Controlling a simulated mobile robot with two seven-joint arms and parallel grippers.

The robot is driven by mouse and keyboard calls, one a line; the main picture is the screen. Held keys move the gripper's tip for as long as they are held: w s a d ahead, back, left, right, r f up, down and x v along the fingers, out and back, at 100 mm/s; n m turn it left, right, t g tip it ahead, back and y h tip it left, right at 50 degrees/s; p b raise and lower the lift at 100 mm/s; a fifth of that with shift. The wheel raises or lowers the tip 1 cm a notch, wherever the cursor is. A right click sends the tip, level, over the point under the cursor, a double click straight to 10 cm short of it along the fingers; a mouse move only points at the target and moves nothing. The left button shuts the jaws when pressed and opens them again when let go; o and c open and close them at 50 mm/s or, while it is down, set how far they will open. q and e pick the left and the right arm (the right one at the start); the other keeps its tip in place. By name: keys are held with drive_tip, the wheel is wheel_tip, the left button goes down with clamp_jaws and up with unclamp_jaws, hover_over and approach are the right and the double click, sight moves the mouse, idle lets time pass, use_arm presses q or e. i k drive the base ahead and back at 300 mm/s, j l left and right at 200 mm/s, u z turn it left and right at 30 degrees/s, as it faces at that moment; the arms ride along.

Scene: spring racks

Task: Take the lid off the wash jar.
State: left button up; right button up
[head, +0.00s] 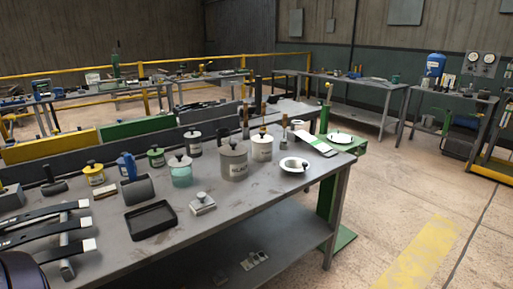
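Several jars with knobbed lids stand on the near grey bench. The largest is a grey jar (233,163) with a lid on it and a front label too small to read surely. A white jar (262,150) with a lid stands just right of it, and a pale teal jar (181,174) with a dark-knobbed lid stands left of it. I cannot tell by its label which is the wash jar. All three lids sit on their jars. No gripper shows clearly. A dark rounded shape at the lower left corner may be part of my arm.
A black tray (151,235), a small metal block (202,207) and a white bowl (294,170) lie around the jars. Green (156,160) and yellow (94,180) lidded pots stand farther left. Black bars with white tips lie at bench left. Bare bench is at front right.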

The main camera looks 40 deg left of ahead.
sight(181, 160)
drive_tip(key=i, duration=1.35)
drive_tip(key=i+u, duration=0.25)
drive_tip(key=i, duration=0.25)
drive_tip(key=i+l+u, duration=0.25)
drive_tip(key=i, duration=0.2)
drive_tip(key=u, duration=2.85)
